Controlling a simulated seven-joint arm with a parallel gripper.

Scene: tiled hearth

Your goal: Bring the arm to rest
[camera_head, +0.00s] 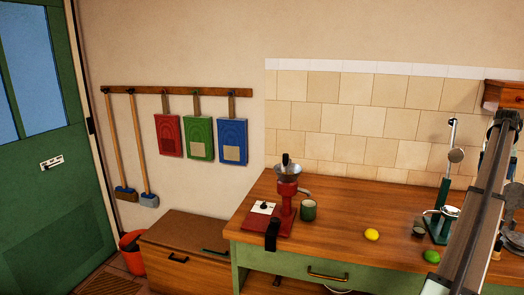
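A long grey-brown beam, which looks like part of my arm, rises along the right side of the camera_head view, from the bottom edge to a dark top end. It covers part of the right end of the wooden worktop (338,237). I cannot make out my gripper or its fingertips in this view. Whether it holds anything does not show.
A red grinder (287,205), a dark green cup (308,210), a yellow lemon (371,234) and a green lime (432,256) stand on the worktop. A green lever press (441,212) stands close left of the beam. The worktop's middle is mostly clear.

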